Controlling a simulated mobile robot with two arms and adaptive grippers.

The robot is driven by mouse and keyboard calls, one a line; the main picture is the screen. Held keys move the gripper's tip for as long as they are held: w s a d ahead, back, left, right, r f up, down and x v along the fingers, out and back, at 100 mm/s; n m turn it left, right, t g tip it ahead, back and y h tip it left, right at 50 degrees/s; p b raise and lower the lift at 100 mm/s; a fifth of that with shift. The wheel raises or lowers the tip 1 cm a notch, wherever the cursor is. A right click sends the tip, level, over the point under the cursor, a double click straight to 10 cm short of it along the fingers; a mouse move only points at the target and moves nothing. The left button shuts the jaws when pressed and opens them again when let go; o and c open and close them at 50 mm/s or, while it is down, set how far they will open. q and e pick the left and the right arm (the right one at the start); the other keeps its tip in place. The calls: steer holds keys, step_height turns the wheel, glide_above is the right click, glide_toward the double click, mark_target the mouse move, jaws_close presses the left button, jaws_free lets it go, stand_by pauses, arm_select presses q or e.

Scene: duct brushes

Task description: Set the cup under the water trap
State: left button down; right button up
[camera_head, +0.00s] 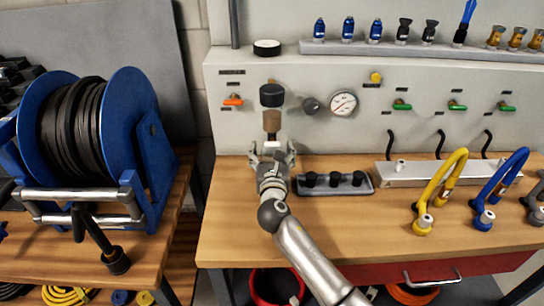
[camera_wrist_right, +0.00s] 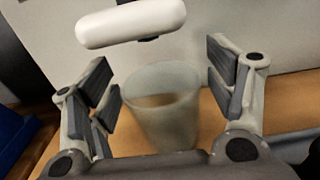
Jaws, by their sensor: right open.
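The water trap (camera_head: 272,121) hangs on the grey panel in the head view, a brownish bowl under a black cap. My right gripper (camera_head: 272,149) is just below it, over the back of the wooden bench. In the right wrist view a translucent cup (camera_wrist_right: 162,110) stands upright between the open fingers of my right gripper (camera_wrist_right: 165,90), with a gap on each side. A pale rounded part (camera_wrist_right: 130,22) with a small dark tip is above the cup; I cannot tell if it is the trap's lower end. The gripper mostly hides the cup in the head view. My left gripper is not in view.
A black tray (camera_head: 335,190) with dark knobs lies right of my right gripper. Yellow (camera_head: 445,180) and blue (camera_head: 505,175) hoses stand further right. A blue hose reel (camera_head: 150,150) is on the left bench. A gauge (camera_head: 343,103) is on the panel. The bench front is clear.

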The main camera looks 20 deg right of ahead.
steer(key=v, duration=1.2)
steer(key=shift+r, duration=0.2)
stand_by(1.7)
